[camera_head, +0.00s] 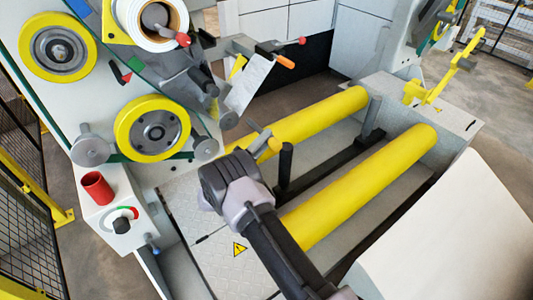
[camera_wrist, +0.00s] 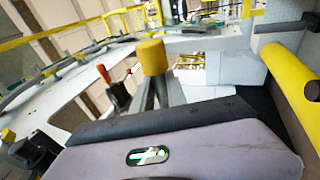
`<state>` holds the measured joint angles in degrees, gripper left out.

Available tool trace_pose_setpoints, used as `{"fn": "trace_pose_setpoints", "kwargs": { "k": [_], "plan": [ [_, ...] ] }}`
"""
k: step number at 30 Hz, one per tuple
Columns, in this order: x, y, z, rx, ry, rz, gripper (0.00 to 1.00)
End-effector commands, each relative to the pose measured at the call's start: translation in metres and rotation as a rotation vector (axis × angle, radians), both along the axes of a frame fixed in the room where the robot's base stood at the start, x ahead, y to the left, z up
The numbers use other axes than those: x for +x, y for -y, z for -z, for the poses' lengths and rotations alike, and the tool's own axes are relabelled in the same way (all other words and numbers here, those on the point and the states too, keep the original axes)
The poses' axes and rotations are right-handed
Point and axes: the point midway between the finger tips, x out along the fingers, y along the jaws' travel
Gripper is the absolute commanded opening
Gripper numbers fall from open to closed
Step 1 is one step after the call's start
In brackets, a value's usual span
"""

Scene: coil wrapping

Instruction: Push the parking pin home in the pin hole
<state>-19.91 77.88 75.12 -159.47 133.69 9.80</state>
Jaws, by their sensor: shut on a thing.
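The parking pin shows as a yellow knob (camera_head: 275,144) just beyond my wrist, between the two yellow rollers. In the wrist view the yellow knob (camera_wrist: 153,57) stands above my gripper (camera_wrist: 160,92), whose grey fingers are shut on the pin below it. In the head view my gripper (camera_head: 262,138) is mostly hidden behind my dark wrist. I cannot make out the pin hole or the pin's lower end in either view, so how deep the pin sits cannot be told.
A dark upright post (camera_head: 285,165) stands close to the right of my wrist. Yellow rollers (camera_head: 375,180) lie in the bed to the right. A lever with an orange handle (camera_head: 285,62) sticks out above. A control box with a red cylinder (camera_head: 97,187) is at left.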

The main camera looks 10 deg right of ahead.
Motion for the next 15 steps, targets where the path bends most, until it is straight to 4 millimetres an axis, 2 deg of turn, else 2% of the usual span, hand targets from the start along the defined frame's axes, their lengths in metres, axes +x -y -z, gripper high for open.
{"fn": "trace_pose_setpoints", "kwargs": {
  "k": [12,15],
  "plan": [
    [0.0013,0.0006,0.002,0.0,0.001,0.0,0.0],
    [0.01,-0.003,0.0052,0.001,0.003,0.0,0.0]
  ]
}}
